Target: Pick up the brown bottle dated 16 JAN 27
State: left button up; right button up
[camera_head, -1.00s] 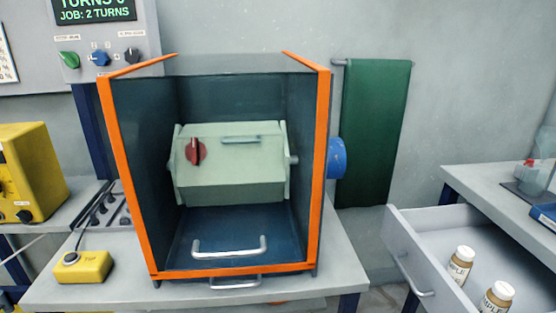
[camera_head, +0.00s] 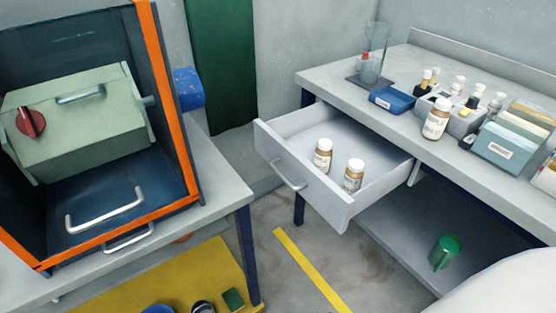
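Two brown bottles with white caps and pale labels stand upright in the open drawer: one at the left (camera_head: 322,158) and one nearer the front right (camera_head: 352,176). A third, similar brown bottle (camera_head: 436,120) stands on the right bench top. The label print is too small to read, so I cannot tell which bottle is dated 16 JAN 27. Neither of my grippers shows in the head view.
The drawer (camera_head: 300,195) juts out from the right bench (camera_head: 345,82). A blue box (camera_head: 391,100), a rack of small bottles (camera_head: 462,122) and a card box (camera_head: 500,146) stand on that bench. The orange-framed cabinet (camera_head: 172,100) is at left. Floor shows between.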

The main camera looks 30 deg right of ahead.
aim_at(353, 174)
jog(key=z, duration=0.15)
jog(key=k, duration=0.45)
jog(key=z, duration=1.3)
jog(key=i, duration=1.35)
jog(key=u, duration=0.6)
